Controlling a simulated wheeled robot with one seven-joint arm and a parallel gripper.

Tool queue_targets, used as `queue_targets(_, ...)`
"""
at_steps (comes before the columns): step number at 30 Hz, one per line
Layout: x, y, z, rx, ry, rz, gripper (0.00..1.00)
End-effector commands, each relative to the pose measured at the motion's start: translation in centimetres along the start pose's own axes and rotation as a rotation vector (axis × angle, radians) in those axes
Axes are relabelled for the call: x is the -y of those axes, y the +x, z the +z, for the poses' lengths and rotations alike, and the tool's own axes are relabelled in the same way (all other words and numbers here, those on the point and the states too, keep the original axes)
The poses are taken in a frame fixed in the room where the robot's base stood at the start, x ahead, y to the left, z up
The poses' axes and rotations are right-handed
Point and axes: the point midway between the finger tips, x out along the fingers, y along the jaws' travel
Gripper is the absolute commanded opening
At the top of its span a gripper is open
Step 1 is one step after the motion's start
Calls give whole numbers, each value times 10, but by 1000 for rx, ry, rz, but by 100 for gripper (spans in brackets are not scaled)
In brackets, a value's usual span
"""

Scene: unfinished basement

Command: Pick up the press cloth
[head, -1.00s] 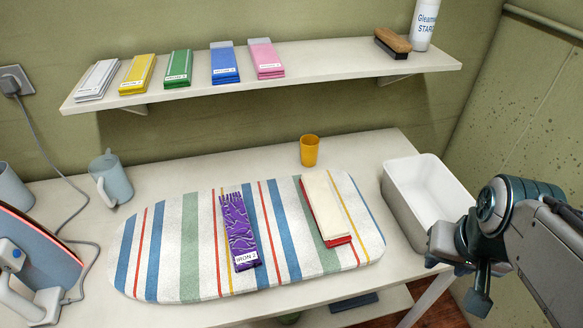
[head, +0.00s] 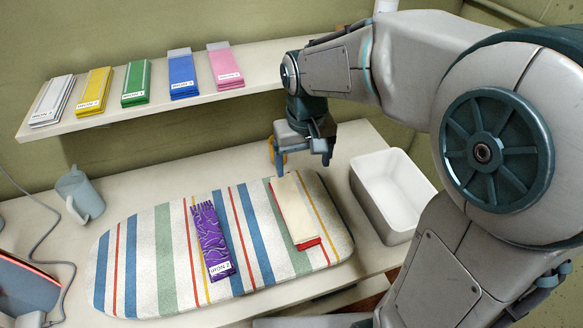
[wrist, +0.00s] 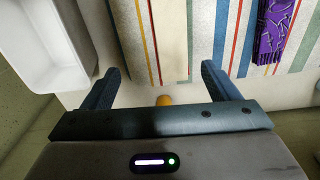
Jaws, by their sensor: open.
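The press cloth (head: 297,205) appears to be the cream folded cloth on the right part of the striped ironing board (head: 170,215). A red folded piece (head: 308,243) shows under its near end. My gripper (head: 305,168) is open and empty, with its fingers pointing down just beyond and above the cloth's far end. In the wrist view, the cream cloth (wrist: 173,35) lies ahead, between the lines of my spread fingers (wrist: 162,70). I see no contact with the cloth.
A yellow cup (wrist: 163,100) stands close by my gripper, partly hidden in the head view. A white bin (head: 395,190) is to the right. A purple labelled cloth (head: 210,240) lies left on the board. The shelf (head: 100,115) with folded cloths is behind.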

Motion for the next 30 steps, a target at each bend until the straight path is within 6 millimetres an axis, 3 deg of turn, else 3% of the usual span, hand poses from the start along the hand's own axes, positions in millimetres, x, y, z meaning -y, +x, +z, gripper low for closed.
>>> queue_targets(3, 12, -1, -16, 26, -29, -7, 82)
queue_targets(7, 16, 6, -22, 38, -40, -9, 82)
queue_targets(18, 16, 72, -20, 40, -38, -9, 82)
queue_targets(30, 19, 108, -19, 40, -38, -9, 82)
